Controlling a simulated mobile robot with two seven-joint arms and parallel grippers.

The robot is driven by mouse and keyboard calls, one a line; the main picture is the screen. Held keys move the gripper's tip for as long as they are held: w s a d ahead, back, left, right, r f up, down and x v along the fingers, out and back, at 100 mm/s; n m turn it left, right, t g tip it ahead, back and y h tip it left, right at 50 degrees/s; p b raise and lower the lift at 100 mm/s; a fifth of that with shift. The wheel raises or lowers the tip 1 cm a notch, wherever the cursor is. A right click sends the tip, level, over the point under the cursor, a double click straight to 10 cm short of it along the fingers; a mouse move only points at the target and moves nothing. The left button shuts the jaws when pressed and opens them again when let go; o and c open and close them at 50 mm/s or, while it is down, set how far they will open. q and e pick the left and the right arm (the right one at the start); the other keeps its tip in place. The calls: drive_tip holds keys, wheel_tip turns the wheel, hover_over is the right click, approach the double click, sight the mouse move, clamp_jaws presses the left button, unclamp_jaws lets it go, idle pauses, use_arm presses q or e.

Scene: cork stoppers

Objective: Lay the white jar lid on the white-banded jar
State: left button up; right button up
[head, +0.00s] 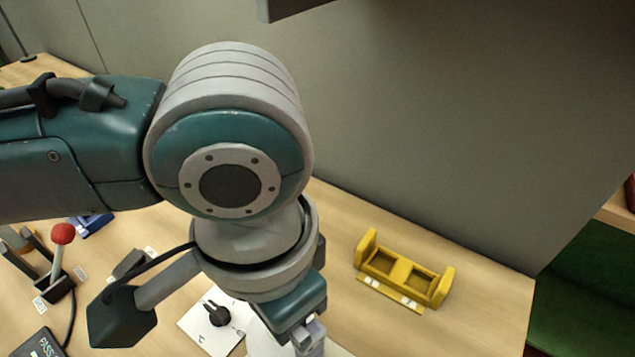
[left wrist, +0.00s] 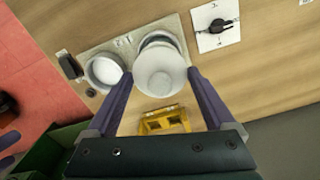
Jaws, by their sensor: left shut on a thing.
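My left gripper (left wrist: 161,74) is shut on the white jar lid (left wrist: 160,82), a pale round piece with a raised centre, held between its two fingertips. A round jar (left wrist: 157,38) shows partly behind the lid in the left wrist view. The lid hides much of it, and I cannot tell whether they touch or whether this jar has the white band. A second round, open white vessel (left wrist: 103,70) stands to its left on the same pale plate. In the head view my left gripper (head: 308,335) points down at the bottom edge, and my arm hides much around it.
A yellow two-pocket holder (head: 405,272) stands on the wooden table to the right. A white panel with a black knob (head: 217,313) lies left of the gripper. A red-topped lever (head: 62,235) stands farther left. Bare table surrounds the yellow holder; a wall rises behind.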

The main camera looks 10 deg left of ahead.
use_arm(q)
drive_tip(key=shift+f+p, duration=0.15)
drive_tip(key=shift+p, duration=0.2)
idle(0.4)
drive_tip(key=o, duration=1)
drive_tip(key=shift+o, duration=0.2)
wheel_tip(320, 180, up, 7)
drive_tip(key=p, duration=0.8)
drive_tip(key=shift+p, duration=0.35)
drive_tip(key=shift+d, duration=0.1)
